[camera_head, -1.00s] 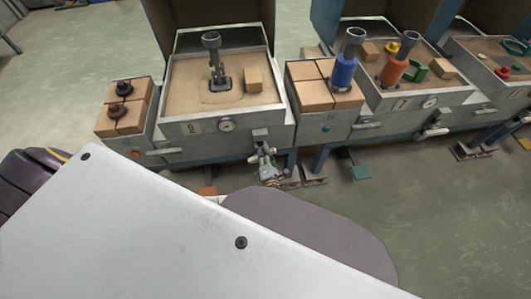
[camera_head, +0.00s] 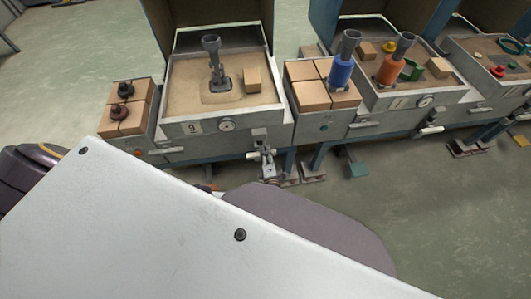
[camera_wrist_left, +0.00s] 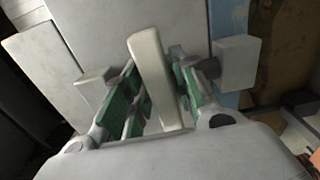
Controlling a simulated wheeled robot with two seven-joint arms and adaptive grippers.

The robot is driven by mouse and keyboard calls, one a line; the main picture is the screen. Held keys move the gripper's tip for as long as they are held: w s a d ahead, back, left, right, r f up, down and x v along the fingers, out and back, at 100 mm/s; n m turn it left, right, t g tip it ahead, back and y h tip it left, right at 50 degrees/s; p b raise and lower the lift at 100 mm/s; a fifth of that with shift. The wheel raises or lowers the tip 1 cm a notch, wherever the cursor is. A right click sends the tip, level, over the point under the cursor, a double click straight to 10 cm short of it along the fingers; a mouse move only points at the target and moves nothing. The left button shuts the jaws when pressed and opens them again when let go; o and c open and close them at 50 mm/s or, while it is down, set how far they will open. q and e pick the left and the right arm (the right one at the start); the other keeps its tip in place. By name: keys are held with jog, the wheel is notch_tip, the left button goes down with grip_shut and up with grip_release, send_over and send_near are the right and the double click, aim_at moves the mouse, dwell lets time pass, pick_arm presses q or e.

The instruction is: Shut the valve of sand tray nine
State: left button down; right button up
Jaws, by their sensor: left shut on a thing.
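Sand tray nine (camera_head: 236,141) is the grey box of sand at the upper centre of the head view, with a "9" label (camera_head: 195,127) and a round gauge on its front. Its valve is low at the right of that front, where my left gripper (camera_head: 267,165) shows small. In the left wrist view the pale valve handle (camera_wrist_left: 150,62) stands between the green-padded fingers of the left gripper (camera_wrist_left: 158,92), which is shut on it. The lower end of the handle is hidden by the gripper body. My right gripper is not in view.
Open floor (camera_head: 440,210) lies at the lower right.

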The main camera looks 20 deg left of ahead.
pick_arm(q)
jog(key=shift+w+m, duration=0.1)
jog(key=shift+m, duration=0.3)
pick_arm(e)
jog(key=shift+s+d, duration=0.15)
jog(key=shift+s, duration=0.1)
pick_arm(q)
jog(key=shift+d, duration=0.1)
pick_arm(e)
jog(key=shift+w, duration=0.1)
pick_arm(q)
jog(key=c, duration=1.3)
grip_release()
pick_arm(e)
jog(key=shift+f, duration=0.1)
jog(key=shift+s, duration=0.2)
pick_arm(q)
jog(key=shift+r, duration=0.1)
